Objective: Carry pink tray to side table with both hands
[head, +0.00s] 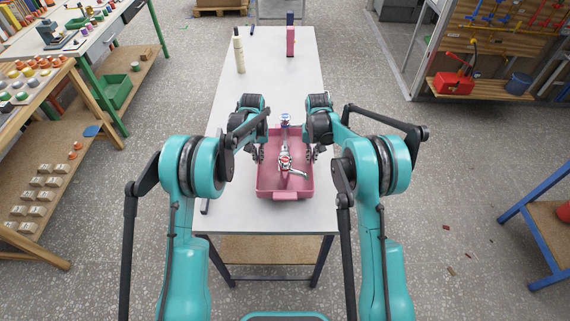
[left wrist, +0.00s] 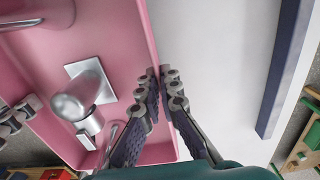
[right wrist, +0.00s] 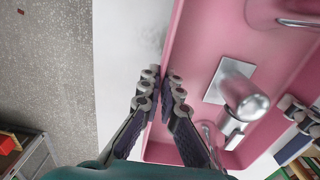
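The pink tray (head: 285,196) rests on a long white table (head: 240,218), with metal fittings (head: 286,160) inside it. The tray also shows in the left wrist view (left wrist: 112,30) and the right wrist view (right wrist: 205,45). My left gripper (head: 259,154) is at the tray's left wall; its fingers (left wrist: 160,78) are closed with the wall between them. My right gripper (head: 311,154) is at the right wall, and its fingers (right wrist: 161,80) are likewise closed around that wall. The head view partly hides the fingertips behind the arms.
A cream bottle (head: 239,55) and a pink upright item (head: 290,42) stand at the table's far end. A wooden workbench (head: 35,185) is on the left. A blue-legged table (head: 545,225) is at the right edge. Open floor (head: 460,190) lies right of the white table.

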